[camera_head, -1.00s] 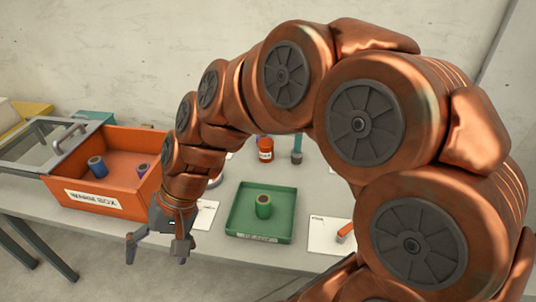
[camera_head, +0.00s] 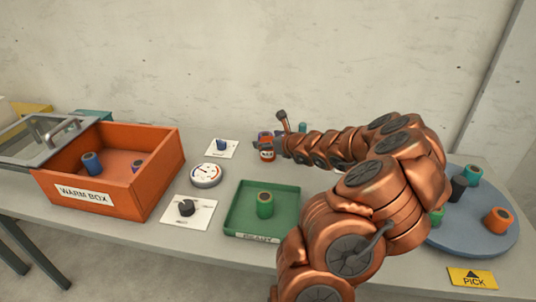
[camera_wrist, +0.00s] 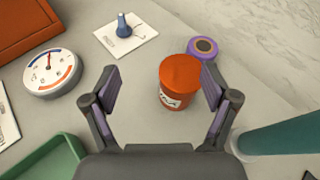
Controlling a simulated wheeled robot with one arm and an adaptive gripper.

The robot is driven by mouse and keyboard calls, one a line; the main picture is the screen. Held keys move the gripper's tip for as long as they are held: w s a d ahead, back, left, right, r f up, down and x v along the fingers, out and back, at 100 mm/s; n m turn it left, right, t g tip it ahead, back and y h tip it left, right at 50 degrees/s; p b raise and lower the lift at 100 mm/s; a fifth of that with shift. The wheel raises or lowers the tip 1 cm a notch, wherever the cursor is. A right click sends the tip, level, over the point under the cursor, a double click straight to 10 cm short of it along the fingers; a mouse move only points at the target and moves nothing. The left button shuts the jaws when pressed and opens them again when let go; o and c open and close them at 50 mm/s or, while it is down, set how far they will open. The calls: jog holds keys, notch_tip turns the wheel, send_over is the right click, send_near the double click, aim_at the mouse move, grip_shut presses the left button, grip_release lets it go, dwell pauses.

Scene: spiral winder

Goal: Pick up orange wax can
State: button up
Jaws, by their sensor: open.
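The orange wax can (camera_head: 266,151) stands upright on the table behind the green tray, with a white label on its side. In the wrist view the can (camera_wrist: 178,82) lies between and a little ahead of my open fingers (camera_wrist: 160,98), closer to the right finger. Its orange lid faces the camera. A purple spool with a dark centre (camera_wrist: 203,48) stands just beyond the can, close to the right fingertip. In the head view my gripper (camera_head: 280,138) is small at the end of the outstretched arm, beside the can, and its fingers are partly hidden.
The green tray (camera_head: 235,222) holds a green spool (camera_head: 265,205). The orange warm box (camera_head: 120,205), a gauge (camera_head: 206,175) and two knob cards stand left. A teal cylinder (camera_wrist: 285,135) is close right of my gripper. A blue-grey turntable (camera_head: 470,235) with several spools is at right.

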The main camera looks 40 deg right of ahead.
aim_at(267, 139)
jog(key=shift+s+d+f+m+h, duration=0.2)
jog(key=shift+s+d+f+m, duration=0.1)
jog(key=shift+d+f, duration=0.25)
jog(key=shift+s+d+f+m+h, duration=0.2)
jog(key=shift+s+d+f+m, duration=0.1)
jog(key=shift+d+f, duration=0.2)
jog(key=shift+d+p+x, duration=0.1)
jog(key=shift+p+x, duration=0.1)
jog(key=shift+x, duration=1.35)
jog(key=shift+d+p+x, duration=0.15)
jog(key=shift+p+x, duration=0.05)
jog(key=shift+x, duration=1.35)
jog(key=shift+w+d+f, duration=0.15)
jog(key=shift+w+f, duration=0.15)
jog(key=shift+w, duration=0.25)
jog(key=shift+c, duration=0.2)
jog(key=c, duration=1.3)
jog(key=shift+o, duration=0.2)
